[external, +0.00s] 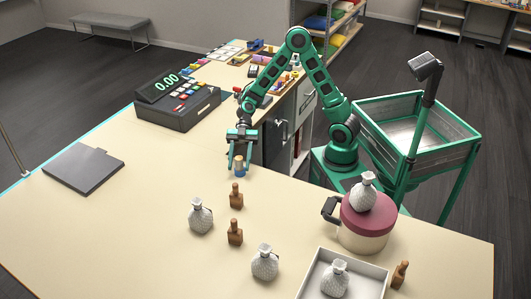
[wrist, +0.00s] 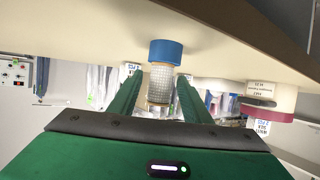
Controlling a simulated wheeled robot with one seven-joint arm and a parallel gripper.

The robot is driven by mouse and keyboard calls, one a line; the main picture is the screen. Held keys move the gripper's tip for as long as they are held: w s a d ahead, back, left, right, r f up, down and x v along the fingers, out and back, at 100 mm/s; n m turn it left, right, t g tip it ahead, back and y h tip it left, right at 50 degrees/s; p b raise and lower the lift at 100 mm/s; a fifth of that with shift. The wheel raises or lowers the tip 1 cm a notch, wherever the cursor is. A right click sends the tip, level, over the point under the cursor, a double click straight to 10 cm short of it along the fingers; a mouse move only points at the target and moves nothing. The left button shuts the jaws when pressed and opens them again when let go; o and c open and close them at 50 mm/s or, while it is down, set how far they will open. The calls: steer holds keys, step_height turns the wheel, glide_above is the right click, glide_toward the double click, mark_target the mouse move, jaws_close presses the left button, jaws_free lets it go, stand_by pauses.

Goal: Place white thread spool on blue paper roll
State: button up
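The blue paper roll (external: 240,172) stands on the table below my gripper. It is the short blue cylinder against the tabletop in the wrist view (wrist: 166,51), which is upside down. The white thread spool (wrist: 160,82) is a pale, textured cylinder lined up with the roll, end to end and seemingly touching it. My gripper (external: 240,165) points down, with its fingers on both sides of the spool. In the wrist view, narrow gaps show between the fingers (wrist: 158,88) and the spool, so the gripper looks open around it. The spool's far end is partly hidden.
Brown bottles (external: 236,195) and white textured vases (external: 200,215) stand in front of my gripper. A lidded pot (external: 365,226) and a white tray (external: 313,282) are at the right. A cash register (external: 178,104) stands behind.

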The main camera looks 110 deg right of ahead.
steer(key=shift+r, duration=0.15)
steer(key=v, duration=1.2)
steer(key=s+d+f+m+g+h, duration=0.2)
steer(key=s+f+m+g+h, duration=0.1)
steer(key=s+f+m+h, duration=0.5)
steer(key=s+d+m+h, duration=0.1)
steer(key=s+d+m, duration=0.2)
steer(key=s, duration=0.5)
steer(key=s+d+r+m+g+h, duration=0.1)
steer(key=s+d+m, duration=0.2)
steer(key=s+m, duration=0.2)
steer(key=s+d+r+m+g+h, duration=0.1)
steer(key=s+d+m+h, duration=0.1)
steer(key=s, duration=0.9)
steer(key=shift+d+r+m, duration=0.25)
steer(key=shift+d+m, duration=0.2)
steer(key=shift+m, duration=0.45)
